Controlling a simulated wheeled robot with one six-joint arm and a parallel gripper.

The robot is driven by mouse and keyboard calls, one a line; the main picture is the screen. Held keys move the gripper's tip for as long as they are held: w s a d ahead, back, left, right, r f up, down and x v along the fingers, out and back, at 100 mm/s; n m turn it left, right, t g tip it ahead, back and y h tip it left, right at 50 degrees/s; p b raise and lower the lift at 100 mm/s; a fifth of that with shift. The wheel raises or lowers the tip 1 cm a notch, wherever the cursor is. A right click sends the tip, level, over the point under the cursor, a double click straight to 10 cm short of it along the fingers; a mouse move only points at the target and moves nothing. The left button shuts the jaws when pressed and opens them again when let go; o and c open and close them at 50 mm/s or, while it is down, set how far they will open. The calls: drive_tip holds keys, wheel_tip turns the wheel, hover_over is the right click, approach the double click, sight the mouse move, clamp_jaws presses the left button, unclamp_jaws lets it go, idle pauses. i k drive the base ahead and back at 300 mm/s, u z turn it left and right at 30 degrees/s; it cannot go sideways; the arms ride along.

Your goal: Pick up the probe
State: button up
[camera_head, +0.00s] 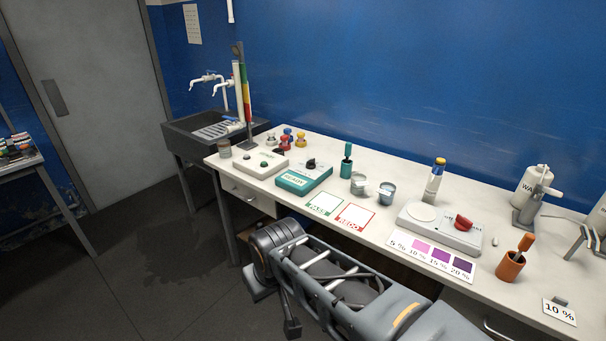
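A teal rod-like handle (347,150) stands upright in a teal holder (346,170) at the middle of the bench. It matches the teal meter in colour and looks most like the probe; its lower end is hidden in the holder. My grey arm reaches in from the bottom of the view, in front of the bench. A small dark part, possibly my gripper (292,326), hangs low at the arm's far end, well below and apart from the probe. Its fingers cannot be made out.
A teal meter (304,178) marked READY lies left of the probe. Two metal beakers (387,192) (358,183) stand close at its right. Green and red cards (355,217) lie in front. An orange cup (511,267) holds an orange-handled tool. A sink (215,130) is at far left.

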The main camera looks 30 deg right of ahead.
sight(348, 145)
drive_tip(key=u, duration=0.1)
drive_tip(key=i, duration=1.35)
drive_tip(key=z, duration=0.75)
